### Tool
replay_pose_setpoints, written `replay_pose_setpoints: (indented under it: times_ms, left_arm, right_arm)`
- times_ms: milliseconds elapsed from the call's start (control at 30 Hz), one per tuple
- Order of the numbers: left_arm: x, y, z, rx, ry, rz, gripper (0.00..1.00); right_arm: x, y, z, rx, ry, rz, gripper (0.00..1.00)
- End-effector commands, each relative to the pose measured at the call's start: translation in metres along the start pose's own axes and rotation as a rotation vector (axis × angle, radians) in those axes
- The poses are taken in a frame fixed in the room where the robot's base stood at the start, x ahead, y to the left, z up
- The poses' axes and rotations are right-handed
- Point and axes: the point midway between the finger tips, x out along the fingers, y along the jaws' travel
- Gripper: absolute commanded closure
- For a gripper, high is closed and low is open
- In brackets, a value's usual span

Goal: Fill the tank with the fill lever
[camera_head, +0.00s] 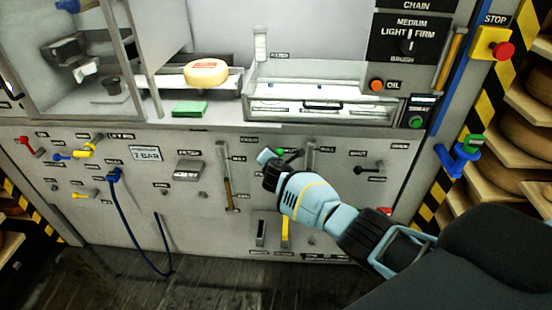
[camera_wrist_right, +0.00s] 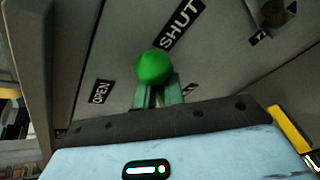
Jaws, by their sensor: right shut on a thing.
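A lever with a green knob is on the grey front panel, partly behind my gripper in the head view (camera_head: 291,152); its name label is too small to read surely. The green knob (camera_wrist_right: 153,67) is large in the right wrist view, between the OPEN and SHUT labels, nearer SHUT. My right gripper (camera_head: 277,157) is shut on this lever; its green-grey fingers (camera_wrist_right: 157,97) are just below the knob. A clear-fronted trough (camera_head: 345,82), possibly the tank, is above; its fill level cannot be told. My left gripper is not in view.
Upright gauges (camera_head: 226,175) stand left of my gripper. A black-handled lever (camera_head: 371,169) is to the right. A cheese wheel (camera_head: 206,72) and a green block (camera_head: 190,108) are on the machine. A red stop button (camera_head: 503,50) and cheese shelves are at far right.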

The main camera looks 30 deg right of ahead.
Motion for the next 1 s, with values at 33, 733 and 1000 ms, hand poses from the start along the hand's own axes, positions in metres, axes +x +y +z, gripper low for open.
replay_pose_setpoints:
  times_ms: [33, 733, 1000]
  left_arm:
    - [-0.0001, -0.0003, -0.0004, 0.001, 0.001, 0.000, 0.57]
    - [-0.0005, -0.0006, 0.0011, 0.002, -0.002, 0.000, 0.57]
    - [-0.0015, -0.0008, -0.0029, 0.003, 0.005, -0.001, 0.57]
  right_arm:
    - [-0.0001, 0.0016, 0.0016, -0.006, -0.004, -0.001, 1.00]
    - [0.0000, 0.0011, 0.0004, -0.012, -0.003, -0.004, 0.68]
    - [-0.0034, 0.0019, 0.0009, -0.012, -0.003, -0.004, 0.68]
